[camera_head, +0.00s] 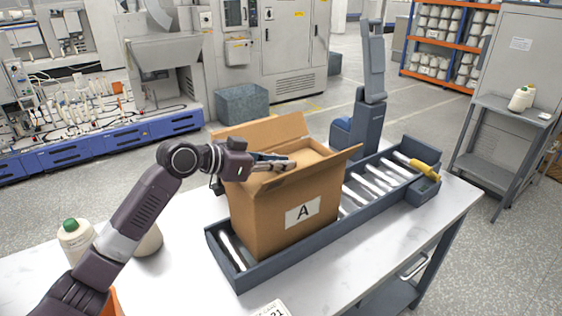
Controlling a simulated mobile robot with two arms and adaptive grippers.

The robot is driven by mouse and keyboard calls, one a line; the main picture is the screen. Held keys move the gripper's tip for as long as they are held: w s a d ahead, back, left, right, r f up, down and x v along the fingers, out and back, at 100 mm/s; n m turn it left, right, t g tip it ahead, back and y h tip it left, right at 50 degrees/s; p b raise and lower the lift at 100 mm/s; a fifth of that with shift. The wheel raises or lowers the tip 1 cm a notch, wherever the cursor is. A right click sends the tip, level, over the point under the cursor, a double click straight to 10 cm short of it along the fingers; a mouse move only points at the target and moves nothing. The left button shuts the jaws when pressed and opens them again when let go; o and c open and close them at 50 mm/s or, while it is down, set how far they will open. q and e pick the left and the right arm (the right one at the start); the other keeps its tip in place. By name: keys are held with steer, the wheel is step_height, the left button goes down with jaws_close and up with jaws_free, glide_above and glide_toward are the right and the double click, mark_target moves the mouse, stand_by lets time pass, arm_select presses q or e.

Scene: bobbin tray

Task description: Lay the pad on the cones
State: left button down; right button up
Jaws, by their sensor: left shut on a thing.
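An open cardboard box (262,205) marked "A" stands upright on a grey roller tray (322,243), its flaps spread outward. My left gripper (288,165) comes in from the left and is at the box's mouth. It is shut on the near edge of a flat tan sheet that looks like the pad (306,156). The pad lies within the mouth, between the flaps. Whether it touches anything below cannot be told. No cones show inside the box; the pad, flaps and walls hide the inside. My right gripper is not in view.
A bottle-like cone with a green top (76,238) stands at the left of the white table (180,285). A yellow object (424,168) lies at the tray's far right end. A blue-grey post (372,70) rises behind the tray. Bare rollers (372,183) lie right of the box.

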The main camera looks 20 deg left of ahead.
arm_select(q)
steer(key=c, duration=1.8)
jaws_free()
steer(key=shift+c, duration=0.2)
steer(key=v, duration=1.1)
steer(key=shift+s+a, duration=0.1)
steer(key=shift+s+a+r, duration=0.2)
steer(key=shift+s, duration=0.1)
